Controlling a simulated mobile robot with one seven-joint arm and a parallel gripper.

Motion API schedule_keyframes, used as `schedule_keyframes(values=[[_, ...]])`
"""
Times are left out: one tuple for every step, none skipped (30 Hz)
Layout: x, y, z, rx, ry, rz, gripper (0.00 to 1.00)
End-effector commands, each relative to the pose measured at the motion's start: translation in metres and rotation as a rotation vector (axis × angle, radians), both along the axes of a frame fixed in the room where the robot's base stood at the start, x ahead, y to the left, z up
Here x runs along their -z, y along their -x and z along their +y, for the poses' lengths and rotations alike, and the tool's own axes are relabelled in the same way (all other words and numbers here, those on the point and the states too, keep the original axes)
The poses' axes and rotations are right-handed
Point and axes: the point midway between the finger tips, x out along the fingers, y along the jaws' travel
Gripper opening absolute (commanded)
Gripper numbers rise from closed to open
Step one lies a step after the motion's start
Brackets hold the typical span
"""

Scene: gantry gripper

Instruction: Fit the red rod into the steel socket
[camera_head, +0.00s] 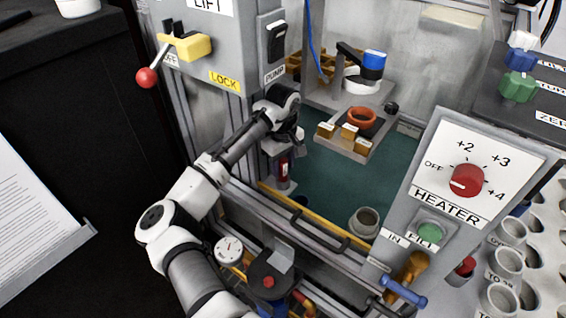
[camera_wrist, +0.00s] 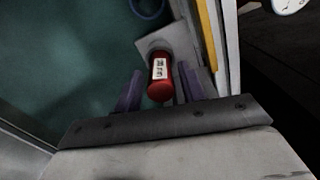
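The red rod (camera_head: 283,172) with a white label stands in the enclosure at a grey square-based holder (camera_head: 284,188). In the wrist view the rod (camera_wrist: 160,88) points toward the camera from a grey plate (camera_wrist: 152,43). My gripper (camera_head: 284,150) is above the rod. In the wrist view its two dark fingers (camera_wrist: 160,92) flank the rod's near end, with a narrow gap showing on each side, so it looks open. A grey steel cup-like socket (camera_head: 364,222) stands on the green floor near the front right, apart from the rod; its opening faces up.
A yellow-edged front rail (camera_head: 315,220) with a dark handle borders the enclosure. A tray with an orange ring (camera_head: 361,118) and tan blocks stands behind. The heater panel (camera_head: 465,175) rises at right.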

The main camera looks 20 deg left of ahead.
Motion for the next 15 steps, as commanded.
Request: schedule_keyframes(values=[[0.0,0.0,0.0,0.0,0.0,0.0,0.47],[0.0,0.0,0.0,0.0,0.0,0.0,0.47],[0.0,0.0,0.0,0.0,0.0,0.0,0.47],[0.0,0.0,0.0,0.0,0.0,0.0,0.47],[0.0,0.0,0.0,0.0,0.0,0.0,0.47],[0.0,0.0,0.0,0.0,0.0,0.0,0.47],[0.0,0.0,0.0,0.0,0.0,0.0,0.47],[0.0,0.0,0.0,0.0,0.0,0.0,0.47],[0.0,0.0,0.0,0.0,0.0,0.0,0.47],[-0.001,0.0,0.0,0.0,-0.001,-0.001,0.47],[-0.002,0.0,0.0,0.001,-0.001,-0.001,0.47],[-0.004,0.0,0.0,0.001,-0.002,-0.001,0.47],[-0.008,0.0,0.0,0.001,-0.001,-0.002,0.47],[-0.012,-0.001,0.0,0.001,0.0,-0.002,0.47],[-0.019,-0.001,-0.001,0.002,0.0,-0.002,0.47]])
